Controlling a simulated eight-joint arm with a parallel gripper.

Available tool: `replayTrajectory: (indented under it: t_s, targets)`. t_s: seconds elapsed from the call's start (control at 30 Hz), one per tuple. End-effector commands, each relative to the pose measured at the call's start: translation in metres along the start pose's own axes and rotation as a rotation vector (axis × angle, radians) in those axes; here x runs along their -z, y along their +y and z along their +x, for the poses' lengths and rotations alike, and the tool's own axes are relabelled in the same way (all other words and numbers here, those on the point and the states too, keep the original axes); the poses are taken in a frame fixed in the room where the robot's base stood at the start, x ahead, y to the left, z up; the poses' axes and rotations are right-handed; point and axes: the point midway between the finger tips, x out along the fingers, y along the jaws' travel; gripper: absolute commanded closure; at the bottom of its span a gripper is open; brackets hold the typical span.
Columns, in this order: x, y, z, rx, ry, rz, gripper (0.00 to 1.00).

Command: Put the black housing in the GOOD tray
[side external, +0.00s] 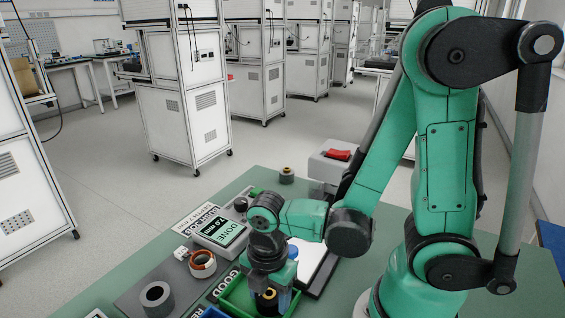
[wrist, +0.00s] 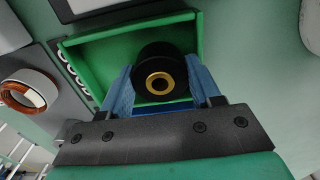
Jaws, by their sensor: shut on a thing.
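The black housing (wrist: 167,64), a short black cylinder with a brass ring around its centre hole, is between the two blue fingers of my gripper (wrist: 162,88) in the wrist view. My gripper is shut on it. Behind it in that view is the green tray (wrist: 195,35), with part of a GOOD label beside its left wall. In the side view my gripper (side external: 268,292) points down over the green tray (side external: 236,301) with the housing (side external: 267,302) inside the tray's outline. I cannot tell whether the housing touches the tray floor.
A stator ring with orange winding (side external: 202,263) and a dark grey ring (side external: 157,297) lie left of the tray. A tester with a DONE screen (side external: 219,232) stands behind. A blue tray (side external: 213,313) borders the front. A brass-topped part (side external: 287,174) stands at the back.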

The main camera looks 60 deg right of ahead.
Motion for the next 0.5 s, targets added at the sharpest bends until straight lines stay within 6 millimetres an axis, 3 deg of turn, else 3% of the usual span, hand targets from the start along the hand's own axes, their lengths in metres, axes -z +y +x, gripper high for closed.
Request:
replayTrajectory:
  t_s: [0.07, 0.1, 0.2, 0.5]
  targets:
    - [-0.0002, -0.0036, 0.0001, 0.011, 0.0, -0.001, 0.99]
    - [-0.0002, -0.0036, 0.0001, 0.011, 0.0, -0.001, 0.38]
    - [-0.0001, -0.0037, 0.0001, 0.011, 0.0, -0.001, 0.09]
    - [0.0002, -0.0032, -0.0079, 0.011, 0.001, -0.001, 0.06]
